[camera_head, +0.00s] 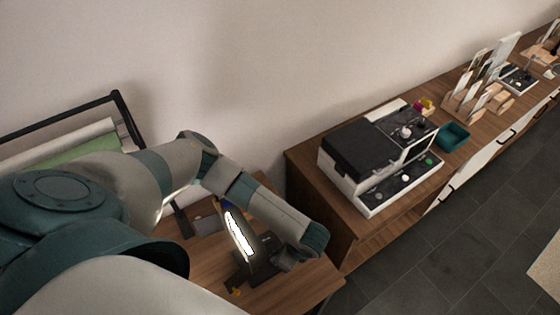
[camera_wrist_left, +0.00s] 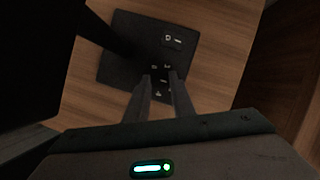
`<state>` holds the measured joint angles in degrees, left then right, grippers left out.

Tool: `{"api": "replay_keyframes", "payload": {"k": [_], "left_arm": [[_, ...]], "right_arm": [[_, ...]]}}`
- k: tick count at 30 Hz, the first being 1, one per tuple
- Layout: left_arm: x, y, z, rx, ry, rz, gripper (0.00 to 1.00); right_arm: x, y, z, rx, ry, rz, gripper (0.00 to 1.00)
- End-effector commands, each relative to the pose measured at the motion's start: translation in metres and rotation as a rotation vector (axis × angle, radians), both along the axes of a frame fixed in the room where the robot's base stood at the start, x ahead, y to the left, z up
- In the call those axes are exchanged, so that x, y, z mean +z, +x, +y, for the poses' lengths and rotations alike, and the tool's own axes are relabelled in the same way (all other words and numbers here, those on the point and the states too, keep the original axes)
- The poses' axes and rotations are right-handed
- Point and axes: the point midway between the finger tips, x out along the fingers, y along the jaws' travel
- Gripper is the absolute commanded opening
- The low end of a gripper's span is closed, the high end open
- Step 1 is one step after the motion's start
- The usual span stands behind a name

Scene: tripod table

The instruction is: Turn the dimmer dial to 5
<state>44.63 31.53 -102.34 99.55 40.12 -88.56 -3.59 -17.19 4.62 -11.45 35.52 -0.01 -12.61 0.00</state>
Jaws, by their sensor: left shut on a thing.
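A black lamp base plate (camera_wrist_left: 125,62) with small white markings lies on the wooden table, under my left gripper (camera_wrist_left: 160,82). The two fingers reach down to the plate and are shut on a small dark thing among the markings, which looks like the dimmer dial. The dial is mostly hidden between the fingers, and I cannot read its setting. In the head view, my left gripper (camera_head: 284,262) is down at the base, and the lamp's lit white strip (camera_head: 238,234) glows beside it. My right gripper is not in view.
The small wooden table (camera_head: 295,288) carries the lamp. A dark post rises close to my left gripper in the wrist view.

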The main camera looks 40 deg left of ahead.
Motion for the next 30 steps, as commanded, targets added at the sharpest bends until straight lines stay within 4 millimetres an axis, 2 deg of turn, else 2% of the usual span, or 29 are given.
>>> {"api": "replay_keyframes", "payload": {"k": [7,21,22,24,30], "left_arm": [[0.0005,-0.0006,-0.0001,-0.095,-0.001,-0.001,0.0],[0.0004,-0.0005,0.0,-0.114,-0.001,-0.001,0.0],[0.0005,-0.0005,0.0,-0.114,-0.001,-0.001,0.25],[0.0004,-0.0005,0.0,-0.114,-0.001,-0.001,0.41],[0.0003,-0.0008,0.0001,-0.114,-0.001,0.0,0.41]], "right_arm": [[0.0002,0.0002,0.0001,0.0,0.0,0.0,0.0],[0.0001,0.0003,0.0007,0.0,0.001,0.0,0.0],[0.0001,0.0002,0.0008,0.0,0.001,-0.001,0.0],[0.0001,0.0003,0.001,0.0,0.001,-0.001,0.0],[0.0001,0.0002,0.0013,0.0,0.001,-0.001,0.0]]}}
